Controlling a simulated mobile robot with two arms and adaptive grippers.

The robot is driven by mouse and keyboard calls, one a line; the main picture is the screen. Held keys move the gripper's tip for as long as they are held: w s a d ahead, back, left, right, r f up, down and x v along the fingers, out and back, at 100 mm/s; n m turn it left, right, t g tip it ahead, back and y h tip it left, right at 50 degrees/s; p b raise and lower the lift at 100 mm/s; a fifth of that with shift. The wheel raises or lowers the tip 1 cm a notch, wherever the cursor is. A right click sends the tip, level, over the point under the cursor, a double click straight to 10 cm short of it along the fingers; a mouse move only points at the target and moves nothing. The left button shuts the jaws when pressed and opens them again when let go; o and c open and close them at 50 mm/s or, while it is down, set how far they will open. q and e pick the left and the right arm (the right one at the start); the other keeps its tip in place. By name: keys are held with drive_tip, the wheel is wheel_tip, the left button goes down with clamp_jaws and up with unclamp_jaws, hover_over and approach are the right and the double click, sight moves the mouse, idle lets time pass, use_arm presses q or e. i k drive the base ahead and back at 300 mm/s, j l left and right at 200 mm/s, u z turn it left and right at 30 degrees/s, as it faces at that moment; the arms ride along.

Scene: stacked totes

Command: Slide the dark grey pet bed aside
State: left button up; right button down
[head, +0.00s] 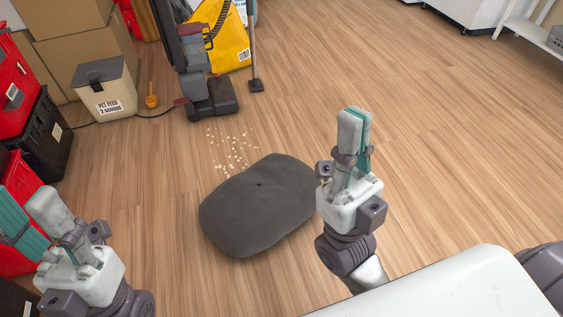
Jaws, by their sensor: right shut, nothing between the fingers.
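The dark grey pet bed (255,205) is a rounded cushion lying flat on the wooden floor, in the middle of the head view. My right gripper (355,112) is shut and empty, at the right side of the bed in the picture. Its wrist lies beside the bed's right edge, and I cannot tell whether it touches. My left gripper (24,208) is at the lower left, apart from the bed, with its fingers spread and nothing seen between them.
Pale scattered kibble (230,150) lies just behind the bed. An upright vacuum (210,100) stands beyond, before a yellow bag (230,45). A pet feed bin (103,88), an orange scoop (151,98) and red and black totes (45,138) are at left. The floor at right is clear.

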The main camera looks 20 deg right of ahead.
sight(247, 213)
drive_tip(key=l+u, duration=0.25)
drive_tip(key=l, duration=0.35)
drive_tip(key=l+u, duration=0.25)
drive_tip(key=l, duration=0.3)
drive_tip(key=k+l+u, duration=0.25)
drive_tip(key=l, duration=0.3)
drive_tip(key=i+l+u, duration=0.15)
drive_tip(key=l, duration=0.2)
drive_tip(key=i+l+u, duration=0.2)
drive_tip(key=l, duration=0.2)
drive_tip(key=i+l+u, duration=0.15)
drive_tip(key=l, duration=0.25)
drive_tip(key=l+u, duration=0.2)
drive_tip(key=l, duration=0.2)
drive_tip(key=i+l, duration=0.35)
drive_tip(key=l, duration=0.25)
